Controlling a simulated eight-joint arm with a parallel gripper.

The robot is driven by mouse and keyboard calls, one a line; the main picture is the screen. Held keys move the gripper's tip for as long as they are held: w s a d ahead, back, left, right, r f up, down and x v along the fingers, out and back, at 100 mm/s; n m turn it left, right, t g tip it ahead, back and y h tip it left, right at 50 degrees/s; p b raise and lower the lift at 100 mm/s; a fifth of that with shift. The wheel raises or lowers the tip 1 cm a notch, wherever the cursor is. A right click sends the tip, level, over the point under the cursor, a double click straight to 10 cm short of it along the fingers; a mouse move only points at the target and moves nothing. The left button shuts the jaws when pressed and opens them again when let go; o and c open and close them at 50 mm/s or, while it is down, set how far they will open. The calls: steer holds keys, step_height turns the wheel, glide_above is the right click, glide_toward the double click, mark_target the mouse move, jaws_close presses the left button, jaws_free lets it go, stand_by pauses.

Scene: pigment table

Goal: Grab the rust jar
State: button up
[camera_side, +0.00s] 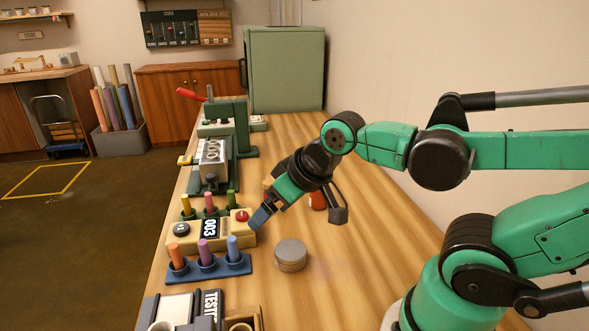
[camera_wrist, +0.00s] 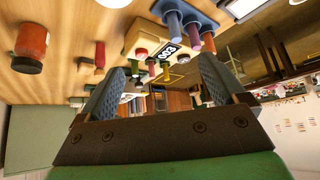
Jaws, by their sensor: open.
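The rust jar (camera_wrist: 30,42) is a red-orange cylinder with a dark end, at the upper left of the wrist view, outside the space between my fingers. In the side view the rust jar (camera_side: 317,201) shows on the wooden table, partly hidden behind my gripper (camera_side: 300,213). My gripper is open and tilted down over the table, with one finger on the left and one on the right of the jar in that picture. In the wrist view my gripper (camera_wrist: 160,68) has both blue-grey fingers spread wide, with nothing held between them.
A grey round tin (camera_side: 291,255) stands nearer the side camera. A yellow device marked 003 (camera_side: 185,238) and a blue rack of coloured pegs (camera_side: 236,266) are at the left table edge. A green press (camera_side: 241,130) stands farther back. The table right of the tin is clear.

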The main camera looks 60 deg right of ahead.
steer(key=m, duration=0.1)
steer(key=m+y, duration=0.7)
steer(key=m, duration=1.3)
glide_above(319, 192)
steer(key=w+a, duration=0.3)
step_height(319, 192, down, 3)
steer(key=s+d+f+m, duration=0.1)
steer(key=d+m, duration=0.1)
steer(key=s+d+f+m+t+y, duration=0.1)
steer(key=s+d+m, duration=0.1)
steer(key=d, duration=0.1)
steer(key=s+d+f+m+t+y, duration=0.1)
steer(key=d, duration=0.1)
steer(key=shift+s+d+f+m, duration=0.15)
steer(key=shift+f+m, duration=0.15)
steer(key=shift+m, duration=0.1)
steer(key=shift+x, duration=2.75)
jaws_close()
